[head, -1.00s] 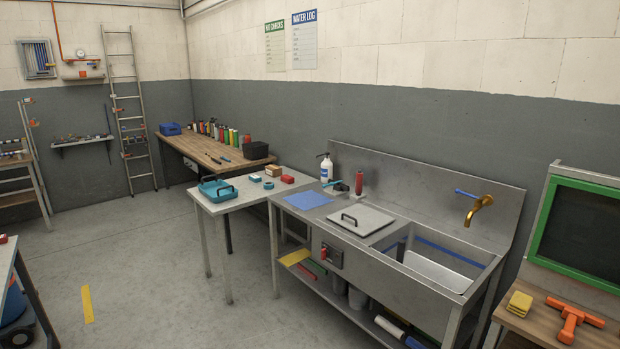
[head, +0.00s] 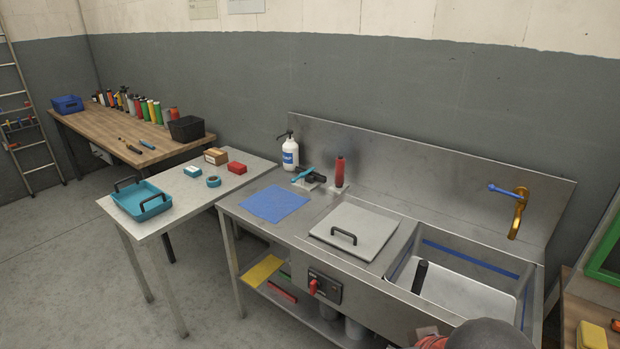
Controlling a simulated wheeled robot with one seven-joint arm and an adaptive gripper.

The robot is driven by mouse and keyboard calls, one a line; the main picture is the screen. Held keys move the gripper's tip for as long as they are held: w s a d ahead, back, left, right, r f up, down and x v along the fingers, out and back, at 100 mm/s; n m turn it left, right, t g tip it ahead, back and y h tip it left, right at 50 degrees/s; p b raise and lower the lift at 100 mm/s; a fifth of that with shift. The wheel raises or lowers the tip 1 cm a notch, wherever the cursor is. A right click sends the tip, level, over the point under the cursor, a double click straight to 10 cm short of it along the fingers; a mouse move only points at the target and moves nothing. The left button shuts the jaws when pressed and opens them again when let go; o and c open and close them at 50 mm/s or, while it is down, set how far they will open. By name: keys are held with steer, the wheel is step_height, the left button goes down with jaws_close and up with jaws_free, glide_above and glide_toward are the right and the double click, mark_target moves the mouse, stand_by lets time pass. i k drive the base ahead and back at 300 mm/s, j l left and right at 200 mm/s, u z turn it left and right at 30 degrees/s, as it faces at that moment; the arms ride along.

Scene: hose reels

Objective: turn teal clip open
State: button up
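A small teal lever (head: 303,174) sits on a black fitting (head: 316,176) at the back of the steel sink counter, between the white pump bottle and the red cylinder. I take it for the teal clip; it slants across the fitting's left side. It is too small to tell how far it is turned. My gripper's fingers do not show. A dark rounded shape (head: 488,336) at the bottom edge may be part of my arm, well to the front right of the lever.
A white pump bottle (head: 290,153) and a red cylinder (head: 339,172) flank the fitting closely. A blue cloth (head: 274,203) and a grey lid with handle (head: 354,231) lie in front. The sink basin (head: 461,284) is right. A teal tray (head: 141,200) stands on the left table.

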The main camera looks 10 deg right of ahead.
mark_target(302, 176)
steer(key=i+j, duration=0.2)
steer(key=i, duration=0.25)
steer(key=i+j, duration=0.2)
steer(key=i, duration=0.25)
steer(key=i+j, duration=0.15)
steer(key=i, duration=0.3)
steer(key=i+j, duration=0.2)
steer(key=i, duration=0.25)
steer(key=i+j, duration=0.2)
steer(key=i, duration=0.25)
